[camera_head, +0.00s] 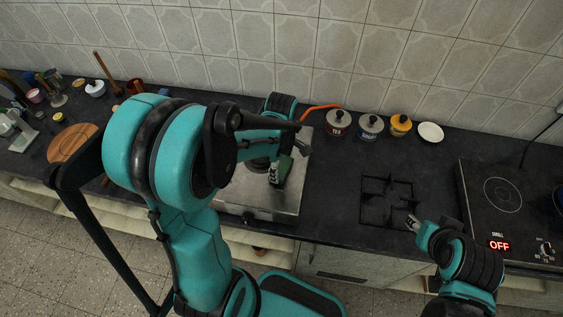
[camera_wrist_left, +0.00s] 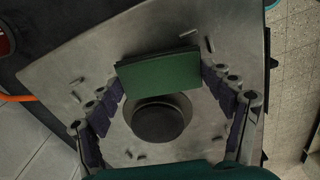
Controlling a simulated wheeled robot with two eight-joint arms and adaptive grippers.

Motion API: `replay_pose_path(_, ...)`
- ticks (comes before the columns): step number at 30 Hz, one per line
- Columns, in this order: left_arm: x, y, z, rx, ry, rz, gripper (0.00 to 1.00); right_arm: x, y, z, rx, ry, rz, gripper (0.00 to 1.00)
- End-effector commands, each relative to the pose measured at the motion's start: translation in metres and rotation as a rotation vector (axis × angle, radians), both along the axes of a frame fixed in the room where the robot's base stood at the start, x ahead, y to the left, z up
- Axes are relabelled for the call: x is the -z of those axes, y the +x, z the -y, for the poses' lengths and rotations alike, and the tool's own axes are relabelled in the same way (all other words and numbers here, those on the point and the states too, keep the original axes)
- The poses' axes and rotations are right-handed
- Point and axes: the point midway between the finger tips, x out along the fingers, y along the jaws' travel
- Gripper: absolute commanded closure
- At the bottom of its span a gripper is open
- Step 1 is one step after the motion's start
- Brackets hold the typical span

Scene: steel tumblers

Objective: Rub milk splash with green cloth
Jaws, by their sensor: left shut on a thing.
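The green cloth (camera_wrist_left: 158,74) is a folded block, pinched between the fingertips of my left gripper (camera_wrist_left: 161,82). In the head view the left gripper (camera_head: 276,171) is over the steel stove top, with the dark green cloth (camera_head: 285,168) at its tips. I cannot tell whether the cloth touches the steel. I cannot make out the milk splash in either view; my left arm hides part of the stove. My right gripper (camera_head: 413,223) is far to the right, near the front edge of the counter by a black grate; its jaws are too small to read.
The steel stove top (camera_wrist_left: 65,72) has a round dark burner (camera_wrist_left: 158,121). Lidded pots (camera_head: 338,121) and a white saucer (camera_head: 430,132) stand along the back wall. An orange hose (camera_head: 320,107) lies behind the stove. A hotplate (camera_head: 505,195) reading OFF is at right.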

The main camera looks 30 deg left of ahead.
Motion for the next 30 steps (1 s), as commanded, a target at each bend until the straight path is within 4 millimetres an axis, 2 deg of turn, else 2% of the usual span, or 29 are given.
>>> replay_pose_path(12, 0.003, 0.032, -0.009, -0.001, 0.000, 0.000, 0.42, 0.007, 0.000, 0.000, 0.000, 0.000, 0.000, 0.60)
replay_pose_path(20, 0.002, 0.041, -0.011, -0.001, 0.000, 0.000, 0.42, 0.008, 0.000, 0.000, 0.000, 0.000, 0.000, 0.60)
replay_pose_path(29, 0.002, 0.067, -0.018, -0.001, 0.000, 0.000, 0.42, 0.011, 0.000, 0.000, 0.000, 0.000, 0.000, 0.60)
replay_pose_path(30, 0.001, 0.069, -0.018, -0.001, 0.000, 0.001, 0.45, 0.011, 0.000, 0.000, 0.000, 0.000, 0.000, 0.60)
